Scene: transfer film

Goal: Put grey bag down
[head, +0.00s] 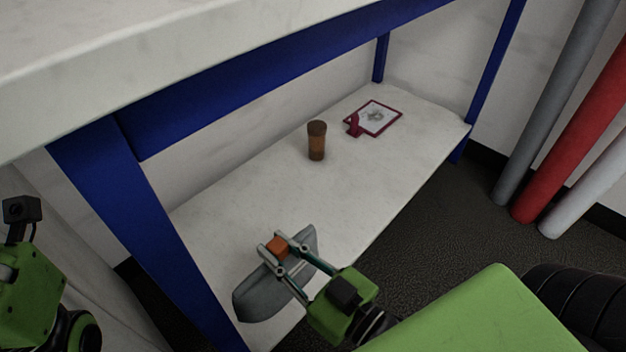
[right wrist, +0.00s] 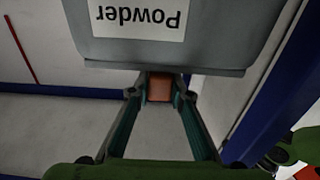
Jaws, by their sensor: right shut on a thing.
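The grey bag (head: 267,298) is over the near end of the lower shelf (head: 265,205) in the head view, beside the blue front leg. My right gripper (head: 277,247) is shut on an orange piece at the bag, which shows between the fingertips. In the right wrist view the bag (right wrist: 225,52) fills the top, with a white label reading "Powder" upside down. I cannot tell whether the bag touches the shelf. Green and black parts of my left arm show at the lower left; its fingers are not in view.
A brown bottle (head: 317,141) stands farther back on the shelf, with a red-framed clipboard (head: 378,118) behind it. The blue front leg (head: 135,225) and white upper top (head: 150,50) frame the opening. Grey, red (head: 575,140) and white rolls lean at right. The middle shelf is clear.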

